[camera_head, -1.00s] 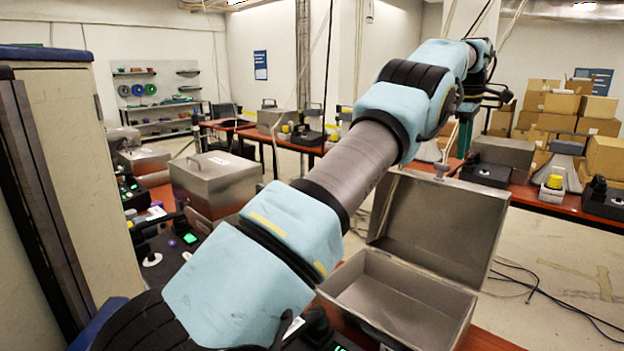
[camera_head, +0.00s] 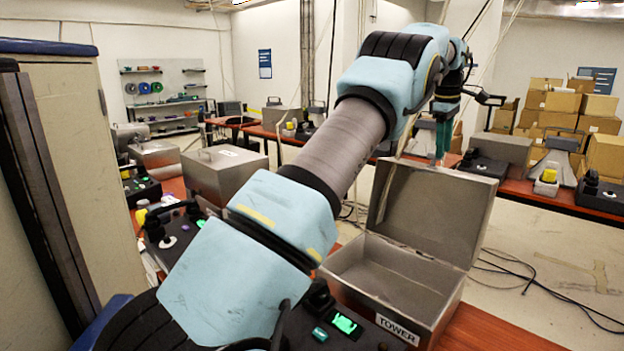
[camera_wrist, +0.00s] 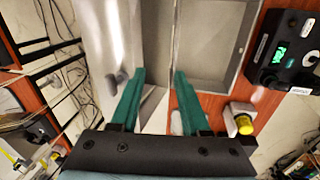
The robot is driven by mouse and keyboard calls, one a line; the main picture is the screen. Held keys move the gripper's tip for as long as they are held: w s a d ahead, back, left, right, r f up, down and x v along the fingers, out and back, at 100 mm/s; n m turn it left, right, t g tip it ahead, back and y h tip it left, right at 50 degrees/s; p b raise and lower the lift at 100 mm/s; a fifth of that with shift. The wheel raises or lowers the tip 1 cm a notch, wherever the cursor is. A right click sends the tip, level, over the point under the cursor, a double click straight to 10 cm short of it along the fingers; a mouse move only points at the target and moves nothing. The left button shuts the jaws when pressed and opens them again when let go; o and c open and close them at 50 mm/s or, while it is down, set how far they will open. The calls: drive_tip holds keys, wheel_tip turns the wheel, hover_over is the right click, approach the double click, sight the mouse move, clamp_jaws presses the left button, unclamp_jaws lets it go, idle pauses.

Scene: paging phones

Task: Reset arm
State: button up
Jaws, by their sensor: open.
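My gripper (camera_wrist: 158,95) shows in the wrist view with two green fingers spread apart and nothing between them. In the head view my gripper (camera_head: 443,138) hangs fingers down at the end of my raised arm, above and behind the raised lid of an open metal box. The open metal box (camera_head: 447,292) stands on the red table at the right, with its lid up and its visible inside empty. A "TOWER" label is on its front. In the wrist view the box (camera_wrist: 238,50) lies ahead of the fingers.
A closed metal box (camera_head: 225,178) stands left of my arm, beside a black phone unit (camera_head: 172,232). Another phone unit with a lit green screen (camera_head: 345,324) is in front of the open box. Cardboard boxes (camera_head: 560,110) are stacked at the back right. Cables lie on the floor.

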drive_tip(key=s+a+f+m+b, duration=0.15)
drive_tip(key=a+f, duration=0.25)
drive_tip(key=a, duration=0.9)
drive_tip(key=s+a+f+m+b, duration=0.1)
drive_tip(key=s+a+f+m, duration=0.25)
drive_tip(key=a, duration=0.95)
drive_tip(key=s+a+f+m, duration=0.1)
drive_tip(key=s+a+f, duration=0.2)
drive_tip(key=s+a, duration=0.2)
drive_tip(key=s+a+f+m, duration=0.2)
drive_tip(key=s+a+f, duration=0.2)
drive_tip(key=s, duration=0.6)
drive_tip(key=s+a+f+m+y+b, duration=0.1)
drive_tip(key=s+a+f, duration=0.3)
drive_tip(key=s+a, duration=0.3)
drive_tip(key=shift+s+m, duration=0.4)
drive_tip(key=shift+s, duration=0.25)
drive_tip(key=shift+o, duration=0.3)
